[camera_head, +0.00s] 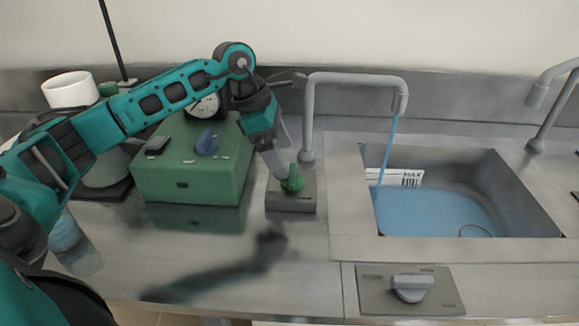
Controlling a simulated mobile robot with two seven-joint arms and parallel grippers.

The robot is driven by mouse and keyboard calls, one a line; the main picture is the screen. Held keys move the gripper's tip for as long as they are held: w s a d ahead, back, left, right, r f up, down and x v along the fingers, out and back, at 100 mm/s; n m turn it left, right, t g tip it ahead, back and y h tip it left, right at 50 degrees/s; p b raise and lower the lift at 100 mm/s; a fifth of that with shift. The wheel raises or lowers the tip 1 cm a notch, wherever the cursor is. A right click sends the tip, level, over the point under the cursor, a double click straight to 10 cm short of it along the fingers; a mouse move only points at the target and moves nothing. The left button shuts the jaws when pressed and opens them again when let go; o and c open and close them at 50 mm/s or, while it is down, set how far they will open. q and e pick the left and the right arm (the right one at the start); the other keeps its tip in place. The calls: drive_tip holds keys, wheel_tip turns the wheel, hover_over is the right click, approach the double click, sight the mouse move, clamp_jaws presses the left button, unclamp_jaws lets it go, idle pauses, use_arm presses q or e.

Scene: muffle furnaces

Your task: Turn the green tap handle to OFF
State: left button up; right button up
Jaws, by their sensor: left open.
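The green tap handle (292,180) sits on a small grey base block (291,202) on the steel counter, left of the sink. The grey tap (308,110) stands just behind it, and a blue stream of water (388,150) runs from its spout into the sink. My left gripper (277,168) points down at the handle from above and slightly left. Its fingers are open and close to the handle; I cannot tell whether they touch it. The fingers hide part of the handle's left side. My right gripper is not in view.
The sink (345,200) holds blue water. A green box (185,180) with a blue knob (206,142) stands left of the handle. A grey knob (411,288) sits on a front panel. A second tap (545,110) is at right.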

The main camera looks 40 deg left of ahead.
sight(292, 172)
use_arm(q)
drive_tip(key=shift+x, duration=2.35)
drive_tip(key=c, duration=1.1)
